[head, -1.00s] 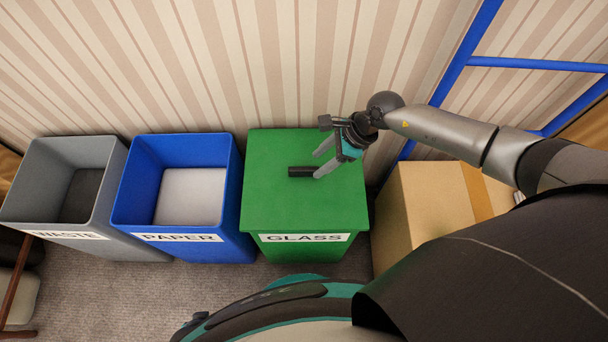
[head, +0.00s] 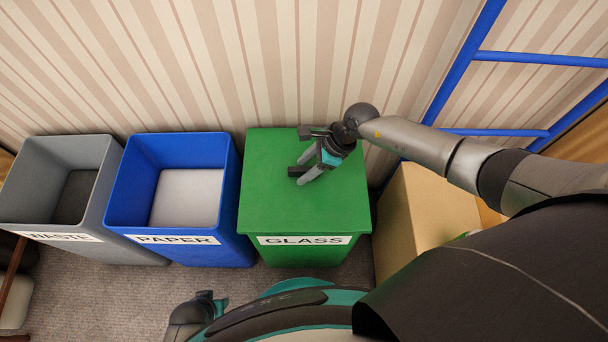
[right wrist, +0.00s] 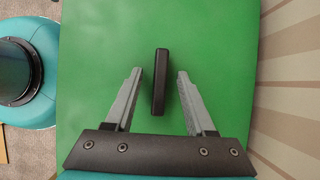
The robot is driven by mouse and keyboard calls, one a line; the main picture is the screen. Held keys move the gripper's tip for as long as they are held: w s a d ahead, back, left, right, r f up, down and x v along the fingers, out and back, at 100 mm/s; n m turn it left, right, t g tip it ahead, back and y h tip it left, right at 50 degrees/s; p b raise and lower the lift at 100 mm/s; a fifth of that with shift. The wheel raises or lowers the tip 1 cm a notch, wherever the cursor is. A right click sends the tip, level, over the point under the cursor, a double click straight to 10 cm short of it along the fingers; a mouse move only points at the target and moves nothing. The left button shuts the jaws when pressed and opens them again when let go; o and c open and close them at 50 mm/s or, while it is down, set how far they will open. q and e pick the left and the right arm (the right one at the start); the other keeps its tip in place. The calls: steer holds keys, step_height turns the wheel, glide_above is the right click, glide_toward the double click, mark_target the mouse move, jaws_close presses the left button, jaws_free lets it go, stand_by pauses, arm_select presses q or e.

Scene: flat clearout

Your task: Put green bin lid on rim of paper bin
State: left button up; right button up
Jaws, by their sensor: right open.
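The green lid (head: 270,205) lies flat on the bin labelled GLASS, with a black bar handle (head: 293,171) on top. My right gripper (head: 302,174) is open over the lid, at the handle. In the right wrist view the handle (right wrist: 160,82) shows between the two spread fingers (right wrist: 160,74), with a gap on each side. How far the fingertips are above the lid is hard to tell. The blue paper bin (head: 127,185) stands open just left of the green bin, with something white (head: 187,198) inside. My left gripper is not clearly visible.
The grey waste bin (head: 95,190), open, stands left of the paper bin. A cardboard box (head: 425,215) is right of the green bin. A blue ladder-like frame (head: 462,65) leans at the right. The striped wall (head: 270,70) is close behind the bins.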

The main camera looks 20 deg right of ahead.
steer(key=shift+a+f, duration=0.15)
steer(key=shift+f, duration=0.05)
steer(key=shift+c, duration=0.2)
jaws_close()
stand_by(1.2)
